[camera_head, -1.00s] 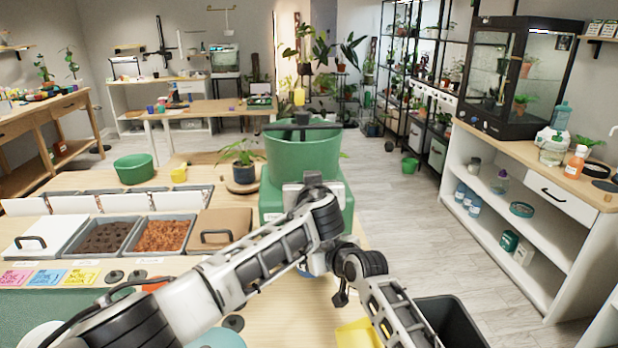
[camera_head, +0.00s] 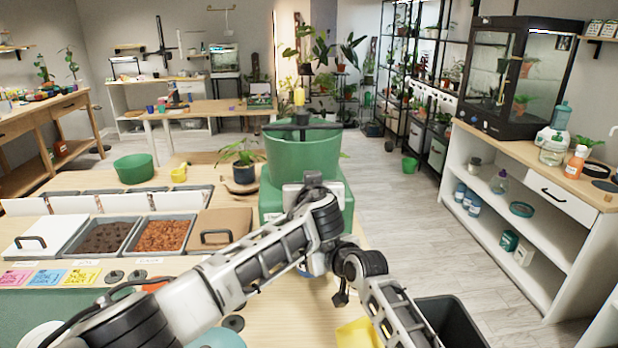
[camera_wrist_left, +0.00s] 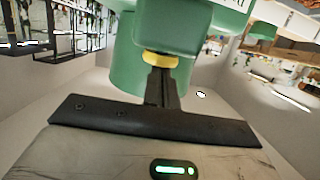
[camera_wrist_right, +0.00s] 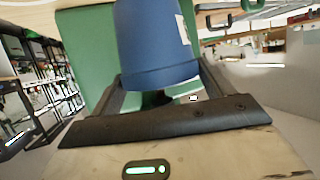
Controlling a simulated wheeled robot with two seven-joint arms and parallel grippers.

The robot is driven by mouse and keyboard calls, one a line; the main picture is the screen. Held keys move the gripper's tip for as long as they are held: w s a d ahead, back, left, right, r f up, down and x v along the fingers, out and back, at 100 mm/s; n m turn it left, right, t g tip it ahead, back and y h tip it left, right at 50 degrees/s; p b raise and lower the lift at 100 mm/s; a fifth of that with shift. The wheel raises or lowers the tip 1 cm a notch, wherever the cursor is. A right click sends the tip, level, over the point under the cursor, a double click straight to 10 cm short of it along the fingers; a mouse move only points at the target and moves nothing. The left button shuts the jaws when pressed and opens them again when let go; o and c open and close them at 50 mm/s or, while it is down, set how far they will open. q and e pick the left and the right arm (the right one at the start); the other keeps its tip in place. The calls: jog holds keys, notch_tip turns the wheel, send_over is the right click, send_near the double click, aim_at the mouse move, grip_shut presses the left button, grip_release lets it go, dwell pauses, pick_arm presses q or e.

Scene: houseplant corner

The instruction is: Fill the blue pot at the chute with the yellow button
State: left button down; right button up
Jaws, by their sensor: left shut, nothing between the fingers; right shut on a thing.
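The green chute machine (camera_head: 303,158) with its wide hopper stands at the table's right end in the head view. In the left wrist view its green body has a yellow button (camera_wrist_left: 160,60) on a lower face. My left gripper (camera_wrist_left: 161,76) is shut and empty, its fingertips at the button and seemingly touching it. How far the button is pressed I cannot tell. In the right wrist view my right gripper (camera_wrist_right: 160,82) is shut around the blue pot (camera_wrist_right: 155,48), held against a green background of the machine. The pot's inside is hidden.
A black bin (camera_head: 452,322) stands at the lower right.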

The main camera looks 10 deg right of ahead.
pick_arm(q)
jog(key=shift+s+f, duration=0.1)
jog(key=shift+f, duration=0.3)
pick_arm(e)
jog(key=shift+w+a+r, duration=0.1)
jog(key=shift+a+r, duration=0.1)
jog(key=shift+r, duration=0.35)
pick_arm(q)
notch_tip(320, 180, up, 5)
jog(key=shift+s+f, duration=0.15)
jog(key=shift+f, duration=0.05)
pick_arm(e)
jog(key=shift+f, duration=0.25)
jog(key=shift+d+f, duration=0.1)
jog(key=shift+d, duration=0.05)
pick_arm(q)
jog(key=v, duration=0.9)
jog(key=shift+s+r, duration=0.2)
jog(key=shift+s, duration=0.1)
jog(key=v, duration=1.2)
pick_arm(e)
jog(key=s, duration=1.3)
dwell(0.4)
